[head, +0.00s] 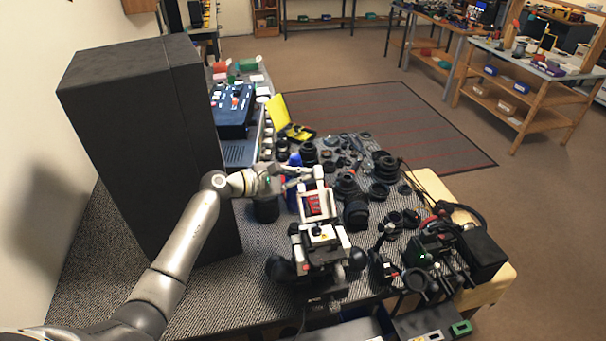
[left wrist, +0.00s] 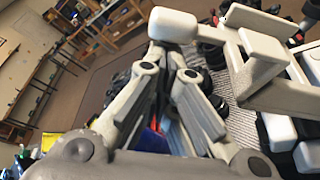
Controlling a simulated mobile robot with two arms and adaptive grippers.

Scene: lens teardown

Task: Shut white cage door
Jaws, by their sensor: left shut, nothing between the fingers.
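The white cage (head: 343,240) surrounds a dark device on the bench. Its white door (head: 304,207), an open frame with red showing inside it, stands raised at the cage's far side. A light-coloured tab rises from the door's top. My left gripper (head: 306,173) comes in from the left beside this tab, shut and empty. In the left wrist view, the gripper's fingers (left wrist: 172,50) converge just below a pale block (left wrist: 173,25) joined to the white frame (left wrist: 262,65). I cannot tell whether they touch. My right gripper is not in view.
A tall dark cabinet (head: 140,130) stands left of my left arm. Many black lens parts (head: 385,165) crowd the bench behind and right of the cage. A yellow open case (head: 280,113) and a blue device (head: 234,108) lie farther back. The striped bench top (head: 215,290) is clear at front left.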

